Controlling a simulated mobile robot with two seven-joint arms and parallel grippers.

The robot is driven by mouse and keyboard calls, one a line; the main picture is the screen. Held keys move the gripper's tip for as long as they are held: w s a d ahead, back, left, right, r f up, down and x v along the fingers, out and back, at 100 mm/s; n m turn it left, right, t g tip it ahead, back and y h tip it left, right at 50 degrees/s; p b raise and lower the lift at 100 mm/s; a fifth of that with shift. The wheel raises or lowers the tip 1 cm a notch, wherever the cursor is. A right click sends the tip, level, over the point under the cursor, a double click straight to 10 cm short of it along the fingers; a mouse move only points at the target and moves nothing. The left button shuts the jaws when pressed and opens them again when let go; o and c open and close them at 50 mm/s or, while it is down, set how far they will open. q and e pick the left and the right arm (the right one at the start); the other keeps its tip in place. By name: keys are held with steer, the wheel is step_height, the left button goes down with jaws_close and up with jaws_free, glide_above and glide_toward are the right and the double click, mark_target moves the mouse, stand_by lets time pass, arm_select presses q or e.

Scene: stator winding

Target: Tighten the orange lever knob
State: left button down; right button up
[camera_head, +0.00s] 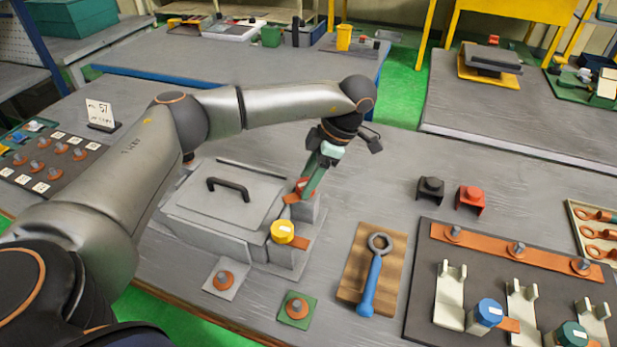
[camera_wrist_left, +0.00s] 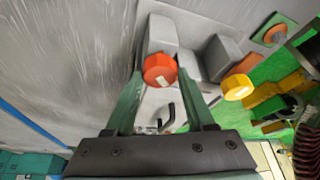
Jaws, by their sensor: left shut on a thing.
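The orange lever knob (camera_head: 304,186) is a small faceted red-orange cap on the right side of a grey box (camera_head: 205,219). In the left wrist view, the knob (camera_wrist_left: 160,70) shows a pale mark and sits between the two green fingertips. My left gripper (camera_head: 308,181) reaches down from above and is shut on this knob. The fingers partly hide the knob in the head view. My right gripper is in neither view.
A yellow knob (camera_head: 282,230) stands just in front on the same box. A blue wrench (camera_head: 373,276) lies on a wooden board (camera_head: 349,285) to the right. Black (camera_head: 430,190) and red (camera_head: 470,198) blocks stand farther right. Grey tabletop (camera_head: 350,190) is clear right of the gripper.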

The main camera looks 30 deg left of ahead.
arm_select(q)
steer(key=m, duration=0.1)
steer(key=m+t, duration=0.1)
steer(key=m, duration=0.1)
steer(key=shift+r+m+t+b, duration=0.25)
steer(key=shift+m+t+b, duration=0.05)
steer(key=shift+m+t+y+b, duration=0.45)
steer(key=shift+m+t, duration=0.25)
steer(key=shift+m, duration=1.2)
steer(key=shift+r, duration=0.1)
steer(key=c, duration=0.6)
jaws_free()
steer(key=o, duration=0.4)
steer(key=shift+s+f, duration=0.15)
steer(key=shift+f, duration=0.05)
steer(key=shift+c, duration=0.2)
steer(key=shift+d, duration=0.1)
steer(key=v, duration=1.2)
steer(key=shift+r, duration=0.3)
steer(key=shift+s, duration=0.15)
